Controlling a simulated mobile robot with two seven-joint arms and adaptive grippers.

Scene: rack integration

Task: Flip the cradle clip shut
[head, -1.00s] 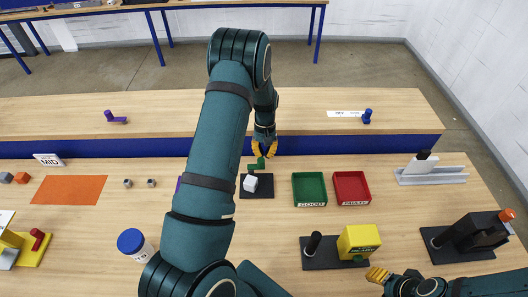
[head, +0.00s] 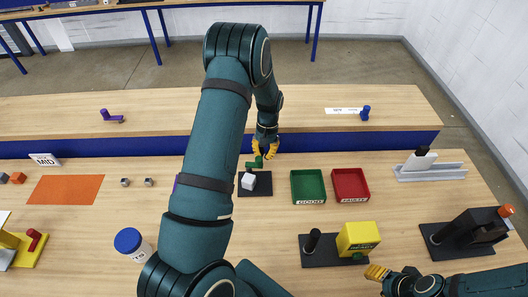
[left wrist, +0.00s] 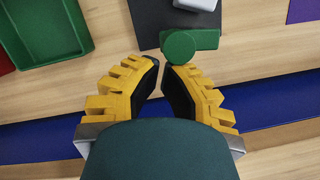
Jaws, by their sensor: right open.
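The cradle is a small black plate (head: 262,190) carrying a white block (head: 248,181). A green clip (head: 252,164) stands at its far edge. In the left wrist view the clip's round green end (left wrist: 180,47) is just beyond the fingertips, nearer the right finger. My left gripper (head: 265,150) is over the clip's far end. Its yellow fingers (left wrist: 160,66) are partly apart with a narrow gap at the tips, and nothing shows between them. Whether a fingertip touches the clip cannot be told. My right gripper (head: 376,273) is open and empty at the lower right.
A green tray (head: 308,200) and a red tray (head: 350,200) stand right of the cradle. A yellow box (head: 357,238) on a black base is nearer.

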